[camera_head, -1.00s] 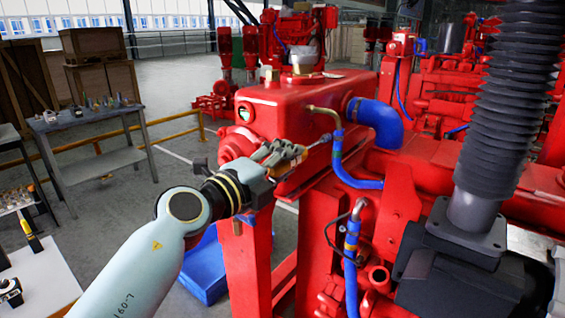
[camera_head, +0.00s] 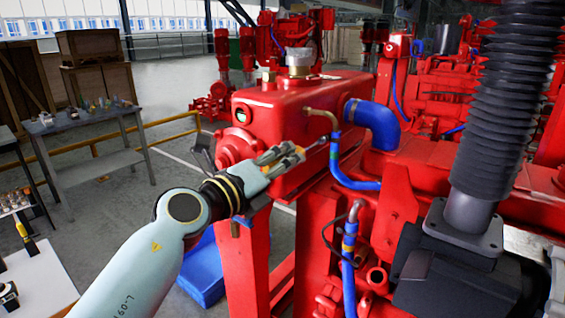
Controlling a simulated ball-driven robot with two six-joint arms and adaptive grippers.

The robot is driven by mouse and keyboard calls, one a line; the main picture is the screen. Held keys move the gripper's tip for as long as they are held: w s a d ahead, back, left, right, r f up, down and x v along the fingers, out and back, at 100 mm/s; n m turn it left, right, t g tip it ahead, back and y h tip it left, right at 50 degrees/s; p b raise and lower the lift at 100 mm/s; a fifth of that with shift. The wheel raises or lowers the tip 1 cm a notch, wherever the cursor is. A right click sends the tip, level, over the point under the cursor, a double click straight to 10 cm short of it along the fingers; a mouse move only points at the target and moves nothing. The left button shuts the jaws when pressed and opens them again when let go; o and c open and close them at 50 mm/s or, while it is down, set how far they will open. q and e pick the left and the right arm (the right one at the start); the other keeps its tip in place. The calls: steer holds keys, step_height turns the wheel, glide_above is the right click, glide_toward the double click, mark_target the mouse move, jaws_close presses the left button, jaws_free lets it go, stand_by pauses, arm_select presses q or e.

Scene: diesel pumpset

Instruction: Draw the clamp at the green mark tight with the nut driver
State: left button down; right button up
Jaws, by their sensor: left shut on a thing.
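My left gripper (camera_head: 283,158) is shut on the nut driver (camera_head: 315,145), in front of the red tank. Its thin shaft points up and right, and its tip is close to the upper end of the thin blue hose (camera_head: 337,160). The hose fits on a brass-coloured bent pipe (camera_head: 322,113). The clamp (camera_head: 336,135) is a small band near that end; the green mark is too small to make out clearly. I cannot tell whether the driver's tip touches the clamp. The right gripper is not in view.
The red tank (camera_head: 285,110) stands behind my left gripper, with a thick blue hose (camera_head: 375,122) on its right. Another hose (camera_head: 349,245) is lower down. A grey workbench (camera_head: 85,122) and a white table (camera_head: 40,280) stand left. Open floor lies between.

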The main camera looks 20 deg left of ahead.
arm_select(q)
steer(key=m, duration=0.6)
steer(key=shift+b, duration=0.3)
steer(key=shift+p+v, duration=0.3)
steer(key=shift+v, duration=2.1)
